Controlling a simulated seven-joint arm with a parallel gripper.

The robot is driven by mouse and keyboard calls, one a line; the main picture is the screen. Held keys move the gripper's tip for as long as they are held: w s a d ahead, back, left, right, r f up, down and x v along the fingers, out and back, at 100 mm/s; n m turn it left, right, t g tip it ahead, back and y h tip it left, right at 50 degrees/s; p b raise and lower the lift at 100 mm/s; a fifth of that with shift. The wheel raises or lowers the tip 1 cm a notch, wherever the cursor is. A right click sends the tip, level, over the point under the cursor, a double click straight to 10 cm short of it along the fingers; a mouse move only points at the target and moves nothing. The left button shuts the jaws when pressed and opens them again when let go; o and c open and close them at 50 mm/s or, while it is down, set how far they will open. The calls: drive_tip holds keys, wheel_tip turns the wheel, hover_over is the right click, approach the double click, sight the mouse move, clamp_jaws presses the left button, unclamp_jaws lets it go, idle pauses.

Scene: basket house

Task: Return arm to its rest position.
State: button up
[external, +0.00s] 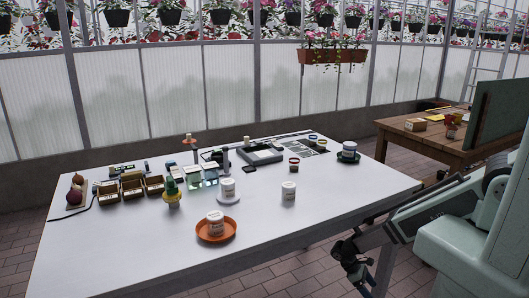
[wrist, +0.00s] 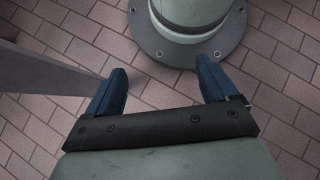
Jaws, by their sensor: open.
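My gripper (external: 359,272) hangs low beside the right front edge of the white table (external: 130,245) in the external view, off the tabletop. In the wrist view my gripper (wrist: 162,88) has its two blue fingers wide apart with nothing between them. It points down at the brick floor (wrist: 60,40), with my round base at the top of that view. My arm reaches back to the right side of the external view, folded close to its base.
On the table, a white jar (external: 216,222) sits in an orange dish (external: 215,236). Another jar (external: 228,187) sits on a white saucer, and a third jar (external: 289,191) stands alone. Small boxes (external: 132,191) stand at left. A wooden table (external: 440,140) is behind right.

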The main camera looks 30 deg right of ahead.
drive_tip(key=s+d+r+m+y, duration=0.4)
drive_tip(key=s+d+m, duration=0.3)
drive_tip(key=s+d, duration=0.1)
drive_tip(key=shift+s+d+r+m+t+y, duration=0.25)
drive_tip(key=shift+s+r+m+t+y, duration=0.05)
drive_tip(key=shift+s, duration=0.35)
